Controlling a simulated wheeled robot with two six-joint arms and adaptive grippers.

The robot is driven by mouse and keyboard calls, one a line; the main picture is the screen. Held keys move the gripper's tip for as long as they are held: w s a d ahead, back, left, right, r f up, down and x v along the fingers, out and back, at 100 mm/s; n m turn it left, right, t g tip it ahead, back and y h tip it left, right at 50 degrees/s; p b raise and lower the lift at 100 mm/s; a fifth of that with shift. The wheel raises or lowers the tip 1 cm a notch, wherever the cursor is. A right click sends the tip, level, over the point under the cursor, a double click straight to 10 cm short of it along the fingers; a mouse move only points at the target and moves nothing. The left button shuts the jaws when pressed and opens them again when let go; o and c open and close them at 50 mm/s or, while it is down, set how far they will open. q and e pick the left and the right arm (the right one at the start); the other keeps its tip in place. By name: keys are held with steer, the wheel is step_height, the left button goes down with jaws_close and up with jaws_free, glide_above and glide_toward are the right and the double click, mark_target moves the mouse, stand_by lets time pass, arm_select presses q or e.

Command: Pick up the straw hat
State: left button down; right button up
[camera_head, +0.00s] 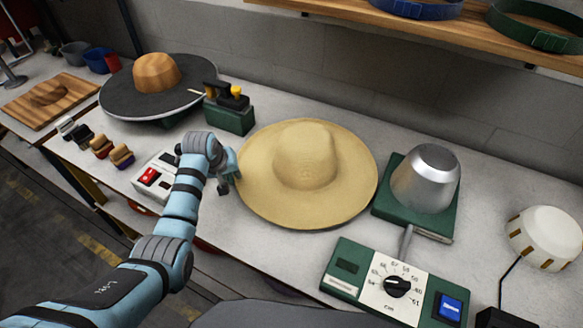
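The straw hat (305,165) is pale yellow with a wide round brim and lies crown up on the light grey workbench (290,255), near the middle of the head view. My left arm reaches in from the lower left. My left gripper (232,176) is at the left edge of the hat's brim. I cannot tell whether its fingers touch the brim, are around it or are just beside it. The fingers are small and partly hidden by the wrist, so their opening is unclear. My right gripper is not in view.
A silver metal dome on a green base (426,178) stands close right of the hat. A dial box (396,286) is in front, a white dome (545,238) far right. A black-brimmed form (152,88) and a green device (229,112) are behind left. A red-button box (150,180) is beside my wrist.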

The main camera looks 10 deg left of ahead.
arm_select(q)
steer(key=shift+r, duration=0.1)
stand_by(0.3)
step_height(320, 180, up, 20)
steer(key=p, duration=0.2)
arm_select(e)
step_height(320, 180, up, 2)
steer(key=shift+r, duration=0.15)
arm_select(q)
steer(key=c, duration=2.3)
jaws_free()
jaws_close()
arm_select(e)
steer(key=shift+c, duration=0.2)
